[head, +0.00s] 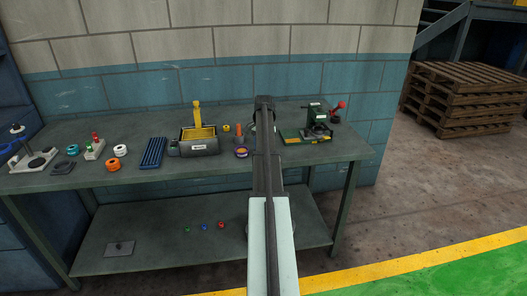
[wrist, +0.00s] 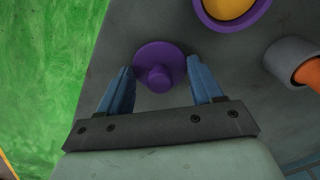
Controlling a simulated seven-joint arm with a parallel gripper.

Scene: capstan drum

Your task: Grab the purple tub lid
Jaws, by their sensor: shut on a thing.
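The purple tub lid (wrist: 146,58) shows in the wrist view as a round disc with a knob in its middle. My gripper (wrist: 160,71) has its blue fingers on either side of the lid and is shut on it. I cannot tell whether the lid is lifted off the bench. In the head view my own arm hides the lid and the fingers. A purple tub (wrist: 230,29) with a yellow inside stands apart from the lid, at the top right of the wrist view; it also shows in the head view (head: 242,155), left of my arm.
A grey cup holding something orange (wrist: 285,66) stands right of the lid in the wrist view. On the bench (head: 210,172) are a grey box with yellow inside (head: 199,147), a blue ribbed tray (head: 153,152) and a green machine (head: 310,133). The bench's front strip is clear.

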